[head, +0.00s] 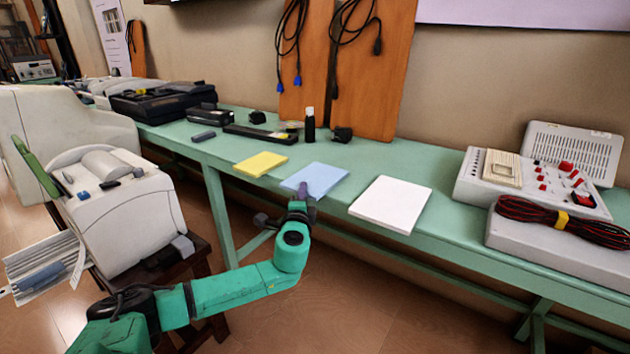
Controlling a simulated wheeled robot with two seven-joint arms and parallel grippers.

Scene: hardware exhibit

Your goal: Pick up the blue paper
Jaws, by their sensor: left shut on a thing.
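The blue paper (322,178) is a flat pad on the green table (226,155), between a yellow pad and a white pad. Its front edge sits near the table's front edge. My left gripper (303,190) is at the blue paper's front left edge and is shut on it. The fingertips are small and partly hidden by the wrist. The paper looks level, and I cannot tell whether it is clear of the table top. My right gripper is not in view.
A yellow pad (261,164) lies left and a white pad (391,204) right of the blue paper. Black devices (258,134) and a small bottle (310,125) stand behind. A grey device with red knobs (530,185) and coiled cables (560,221) are at the right.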

